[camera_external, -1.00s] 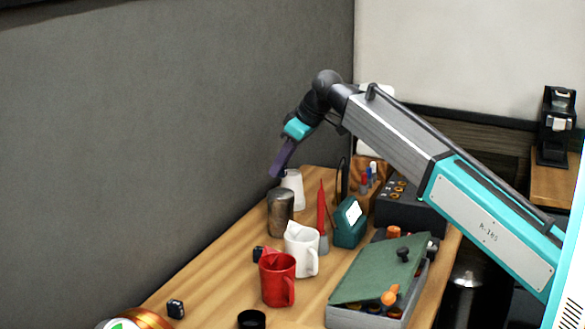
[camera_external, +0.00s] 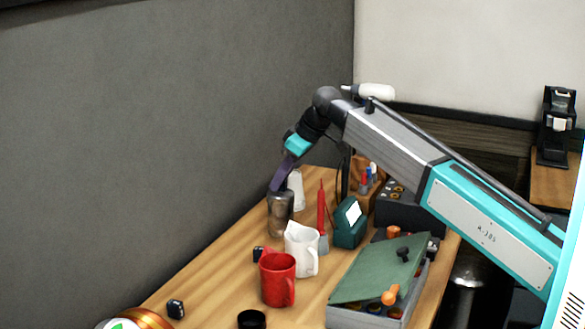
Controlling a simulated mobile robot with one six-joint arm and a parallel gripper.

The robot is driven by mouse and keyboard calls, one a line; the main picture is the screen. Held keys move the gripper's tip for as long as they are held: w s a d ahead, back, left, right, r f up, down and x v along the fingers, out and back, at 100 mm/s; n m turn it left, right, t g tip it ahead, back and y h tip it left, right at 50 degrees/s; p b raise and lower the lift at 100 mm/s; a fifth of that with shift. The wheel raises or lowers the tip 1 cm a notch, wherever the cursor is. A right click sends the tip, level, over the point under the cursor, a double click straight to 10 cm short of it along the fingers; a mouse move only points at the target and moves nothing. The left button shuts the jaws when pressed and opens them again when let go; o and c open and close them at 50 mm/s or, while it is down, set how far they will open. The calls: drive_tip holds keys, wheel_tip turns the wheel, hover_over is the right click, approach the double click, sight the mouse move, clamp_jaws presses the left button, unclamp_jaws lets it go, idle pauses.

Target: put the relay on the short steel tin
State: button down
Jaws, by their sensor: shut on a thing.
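The steel tin (camera_external: 280,222) stands upright on the wooden table near the grey wall, beyond the mugs. My gripper (camera_external: 277,186) points down at the tin's top and is shut. It holds a small dark thing, taken to be the relay, which is mostly hidden by the fingers at this size. The fingertips overlap the tin's rim in the picture. I cannot tell whether the held thing touches the tin.
A white cylinder (camera_external: 297,190) stands close behind the tin. A white mug (camera_external: 301,252), a red mug (camera_external: 277,279) and a small black block (camera_external: 258,254) are in front. A red-tipped tool (camera_external: 321,212) and a green device (camera_external: 349,224) stand to the right. Another black block (camera_external: 175,309) lies front left.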

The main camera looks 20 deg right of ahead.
drive_tip(key=c, duration=1.7)
unclamp_jaws()
drive_tip(key=shift+o, duration=0.2)
drive_tip(key=shift+r, duration=0.2)
drive_tip(key=b+v, duration=0.2)
drive_tip(key=v, duration=1)
drive_tip(key=shift+d+f, duration=0.1)
